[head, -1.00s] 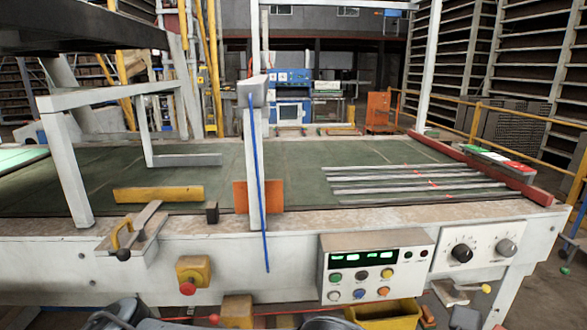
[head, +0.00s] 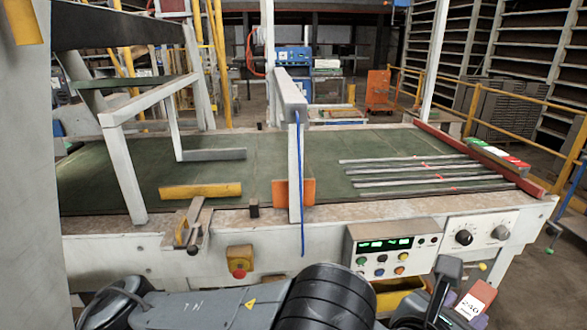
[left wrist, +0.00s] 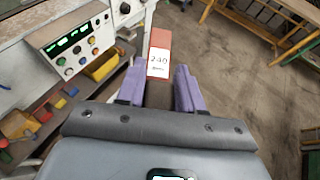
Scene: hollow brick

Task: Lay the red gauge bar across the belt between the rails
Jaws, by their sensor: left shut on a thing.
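The red gauge bar (head: 484,292), with a white label reading 240, is in my left gripper (head: 458,296) at the lower right of the head view, in front of the machine. In the left wrist view the bar (left wrist: 160,40) sticks out between the purple fingers of the left gripper (left wrist: 155,82), which are shut on it. The green belt (head: 215,174) lies beyond and above, clear of the bar. Several thin grey strips (head: 400,171) run along its right part. My right gripper is not in view.
A white post (head: 295,175) with a blue cord and an orange plate (head: 281,193) stands at the belt's near edge. A control box (head: 385,243) and a knob panel (head: 480,234) are on the front. A red beam (head: 475,158) bounds the belt's right end.

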